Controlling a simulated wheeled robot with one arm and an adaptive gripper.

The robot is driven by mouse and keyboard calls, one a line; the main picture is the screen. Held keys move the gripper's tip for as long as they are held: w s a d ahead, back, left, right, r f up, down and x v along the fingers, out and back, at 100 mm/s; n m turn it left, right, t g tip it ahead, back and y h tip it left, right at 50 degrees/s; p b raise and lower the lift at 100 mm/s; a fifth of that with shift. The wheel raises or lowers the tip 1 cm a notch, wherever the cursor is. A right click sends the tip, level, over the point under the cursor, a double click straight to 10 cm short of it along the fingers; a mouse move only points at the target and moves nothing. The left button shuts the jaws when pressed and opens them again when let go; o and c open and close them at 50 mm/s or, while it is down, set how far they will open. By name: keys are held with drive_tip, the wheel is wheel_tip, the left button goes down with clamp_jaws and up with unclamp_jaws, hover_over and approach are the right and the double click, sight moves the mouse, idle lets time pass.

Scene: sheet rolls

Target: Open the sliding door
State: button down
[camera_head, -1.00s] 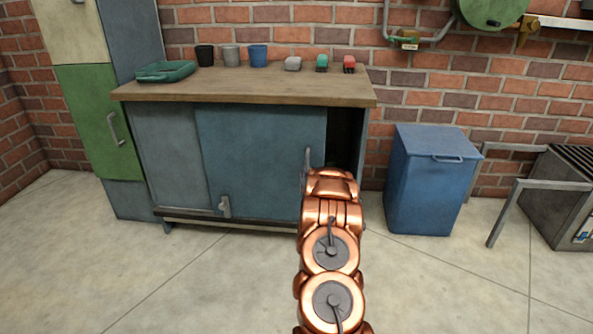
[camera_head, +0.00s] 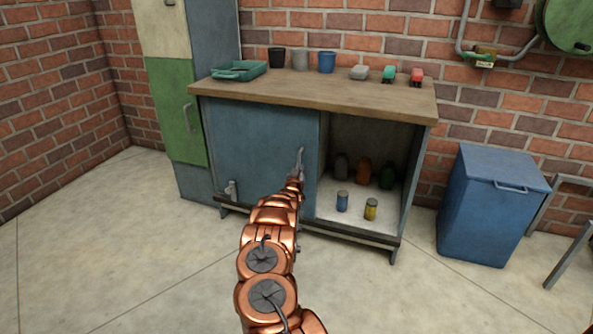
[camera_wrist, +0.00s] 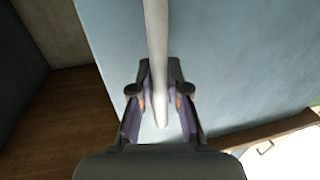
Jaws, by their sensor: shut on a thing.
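The blue sliding door (camera_head: 262,150) covers the left half of the cabinet under the wooden worktop. The right half is open. The door's upright bar handle (camera_head: 300,160) stands near the door's right edge. In the wrist view the pale handle (camera_wrist: 157,60) runs down between the two fingers of my gripper (camera_wrist: 158,102), with the door's blue face (camera_wrist: 230,50) behind it. My gripper is shut on the handle. In the head view my gripper (camera_head: 297,182) is partly hidden by my arm.
Inside the open half stand several bottles (camera_head: 363,172) and two small cans (camera_head: 370,209). A green tray (camera_head: 239,71), cups (camera_head: 300,60) and small items lie on the worktop (camera_head: 330,95). A blue bin (camera_head: 490,210) stands to the right. The floor in front is clear.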

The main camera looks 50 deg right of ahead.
drive_tip(key=shift+w+a+r, duration=0.1)
drive_tip(key=shift+w+a, duration=0.1)
drive_tip(key=shift+w, duration=0.6)
drive_tip(key=c, duration=1.4)
unclamp_jaws()
drive_tip(key=shift+o, duration=1.3)
drive_tip(key=shift+s+a, duration=0.1)
drive_tip(key=shift+a, duration=0.05)
